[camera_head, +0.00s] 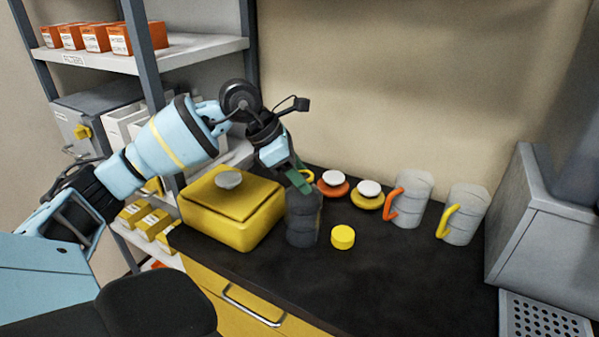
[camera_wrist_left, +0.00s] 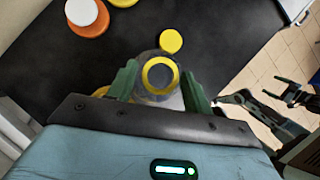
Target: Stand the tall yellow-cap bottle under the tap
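A dark grey, see-through cylinder (camera_head: 303,222), which looks like the bottle, stands upright on the black counter. In the left wrist view its top shows a yellow ring (camera_wrist_left: 160,76) around a grey centre. My left gripper (camera_head: 296,180) is at its top, pointing down. In the wrist view the green fingers (camera_wrist_left: 160,84) are spread on both sides of the ring, seemingly with small gaps. A dark arm with a gripper (camera_wrist_left: 268,98), apparently my right one, is at the right of the wrist view; its opening is unclear. No tap is visible.
A yellow puck (camera_head: 343,237) lies beside the bottle. A yellow box (camera_head: 235,225) stands left. Orange and yellow white-topped pieces and two grey jugs (camera_head: 409,200) (camera_head: 463,214) stand behind and right. A grey machine (camera_head: 545,240) with a perforated tray (camera_head: 545,318) is far right. The front counter is clear.

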